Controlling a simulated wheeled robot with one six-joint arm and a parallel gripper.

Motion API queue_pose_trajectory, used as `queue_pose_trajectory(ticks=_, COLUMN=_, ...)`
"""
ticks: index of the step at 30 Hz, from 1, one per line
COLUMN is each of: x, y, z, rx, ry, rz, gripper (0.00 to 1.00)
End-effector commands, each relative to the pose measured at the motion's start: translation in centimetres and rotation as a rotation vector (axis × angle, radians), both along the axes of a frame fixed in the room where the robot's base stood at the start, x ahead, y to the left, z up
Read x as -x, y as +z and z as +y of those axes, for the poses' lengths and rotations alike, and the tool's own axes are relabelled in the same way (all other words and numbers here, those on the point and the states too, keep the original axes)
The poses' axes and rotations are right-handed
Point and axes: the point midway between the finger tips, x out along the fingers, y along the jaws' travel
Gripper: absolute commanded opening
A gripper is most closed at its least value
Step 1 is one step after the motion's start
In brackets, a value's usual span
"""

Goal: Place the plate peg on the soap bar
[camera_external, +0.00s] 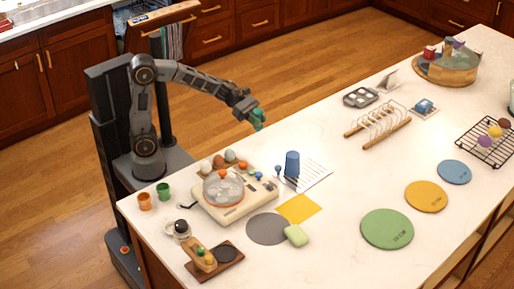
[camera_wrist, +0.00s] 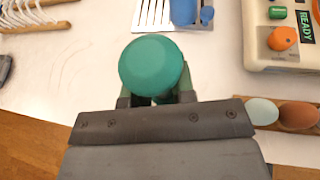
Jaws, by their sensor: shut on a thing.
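My gripper (camera_external: 251,113) is shut on a teal-green peg with a round head, which I take to be the plate peg (camera_external: 258,120). In the wrist view, the peg's round top (camera_wrist: 153,66) sits between the fingers of my gripper (camera_wrist: 157,98), and its lower part is hidden. The peg is held in the air near the counter's edge on the robot's side. The soap bar (camera_external: 296,235) is a pale green rounded block. It lies on the counter at the edge of a grey disc, well away from my gripper. The wrist view does not show it.
A grey disc (camera_external: 267,229), yellow square (camera_external: 298,208) and green disc (camera_external: 387,229) lie around the soap.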

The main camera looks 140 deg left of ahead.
Motion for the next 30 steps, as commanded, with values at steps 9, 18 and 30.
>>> queue_pose_trajectory(ticks=9, x=4.6, y=3.4, z=-4.5, rx=-0.002, ry=0.002, rz=-0.001, gripper=0.0)
queue_pose_trajectory(ticks=18, x=6.6, y=4.5, z=-6.5, rx=0.001, ry=-0.001, rz=0.001, gripper=0.0)
queue_pose_trajectory(ticks=30, x=-1.7, y=3.9, z=-12.9, rx=0.007, ry=-0.294, rz=0.002, gripper=0.0)
